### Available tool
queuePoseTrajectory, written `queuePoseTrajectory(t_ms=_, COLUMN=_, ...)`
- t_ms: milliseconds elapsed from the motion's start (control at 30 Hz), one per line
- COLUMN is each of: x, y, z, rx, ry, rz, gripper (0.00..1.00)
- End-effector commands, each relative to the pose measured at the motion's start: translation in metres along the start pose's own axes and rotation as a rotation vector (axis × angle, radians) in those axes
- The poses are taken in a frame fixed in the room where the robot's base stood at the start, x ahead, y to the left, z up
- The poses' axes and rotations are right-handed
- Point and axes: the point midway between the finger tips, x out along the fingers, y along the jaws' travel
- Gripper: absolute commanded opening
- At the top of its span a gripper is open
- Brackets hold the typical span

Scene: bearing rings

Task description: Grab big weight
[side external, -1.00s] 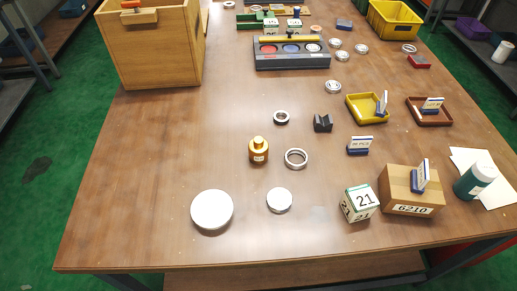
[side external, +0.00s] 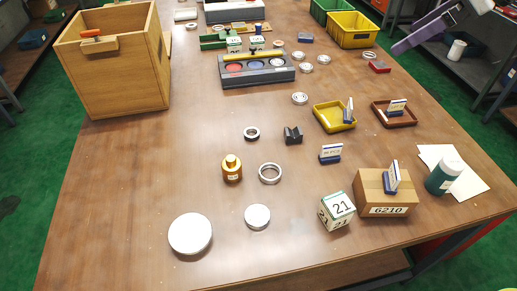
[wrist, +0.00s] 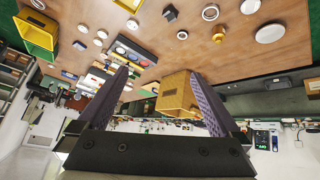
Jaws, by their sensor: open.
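The brass-coloured weight (side external: 232,168) with a knob on top stands upright on the table, left of a metal ring. It also shows in the wrist view near the top right (wrist: 218,34). My gripper (wrist: 159,72) is open, with its two purple fingers wide apart and nothing between them. In the side view a purple finger of my gripper (side external: 430,29) shows at the top right, above and beyond the table's right side, far from the weight. The wrist view is tilted, with the table along the top.
Several bearing rings (side external: 270,173) lie around the weight. A dark V-block (side external: 293,135), white discs (side external: 190,233), a number cube (side external: 337,210) and a cardboard box (side external: 386,192) are nearby. A tall wooden box (side external: 118,62) stands at the back left. The table's left front is clear.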

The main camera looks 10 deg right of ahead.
Motion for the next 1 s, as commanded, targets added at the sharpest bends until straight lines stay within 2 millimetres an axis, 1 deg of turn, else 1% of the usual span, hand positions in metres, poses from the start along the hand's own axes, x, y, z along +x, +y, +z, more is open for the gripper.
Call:
queuePoseTrajectory(t_ms=33, x=0.025, y=-0.007, z=-0.017, rx=-0.033, ry=-0.007, rz=-0.029, gripper=1.0)
queuePoseTrajectory(t_ms=67, x=0.037, y=-0.011, z=-0.026, rx=-0.05, ry=-0.009, rz=-0.043, gripper=1.0)
queuePoseTrajectory(t_ms=100, x=0.054, y=-0.018, z=-0.037, rx=-0.073, ry=-0.012, rz=-0.062, gripper=1.0)
queuePoseTrajectory(t_ms=167, x=0.081, y=-0.029, z=-0.051, rx=-0.106, ry=-0.018, rz=-0.09, gripper=1.0)
queuePoseTrajectory(t_ms=200, x=0.099, y=-0.039, z=-0.059, rx=-0.129, ry=-0.023, rz=-0.109, gripper=1.0)
queuePoseTrajectory(t_ms=267, x=0.128, y=-0.054, z=-0.069, rx=-0.159, ry=-0.032, rz=-0.138, gripper=1.0)
queuePoseTrajectory(t_ms=300, x=0.147, y=-0.066, z=-0.074, rx=-0.177, ry=-0.04, rz=-0.158, gripper=1.0)
queuePoseTrajectory(t_ms=367, x=0.177, y=-0.085, z=-0.079, rx=-0.205, ry=-0.054, rz=-0.188, gripper=1.0)
queuePoseTrajectory(t_ms=400, x=0.197, y=-0.099, z=-0.08, rx=-0.223, ry=-0.066, rz=-0.207, gripper=1.0)
queuePoseTrajectory(t_ms=433, x=0.212, y=-0.109, z=-0.079, rx=-0.234, ry=-0.076, rz=-0.221, gripper=1.0)
queuePoseTrajectory(t_ms=500, x=0.244, y=-0.134, z=-0.075, rx=-0.256, ry=-0.102, rz=-0.252, gripper=1.0)
queuePoseTrajectory(t_ms=600, x=0.281, y=-0.166, z=-0.061, rx=-0.285, ry=-0.144, rz=-0.289, gripper=1.0)
queuePoseTrajectory(t_ms=700, x=0.307, y=-0.19, z=-0.043, rx=-0.307, ry=-0.19, rz=-0.317, gripper=1.0)
queuePoseTrajectory(t_ms=800, x=0.32, y=-0.206, z=-0.03, rx=-0.324, ry=-0.218, rz=-0.335, gripper=1.0)
queuePoseTrajectory(t_ms=900, x=0.326, y=-0.214, z=-0.028, rx=-0.331, ry=-0.219, rz=-0.34, gripper=1.0)
queuePoseTrajectory(t_ms=1000, x=0.341, y=-0.218, z=-0.023, rx=-0.33, ry=-0.221, rz=-0.34, gripper=1.0)
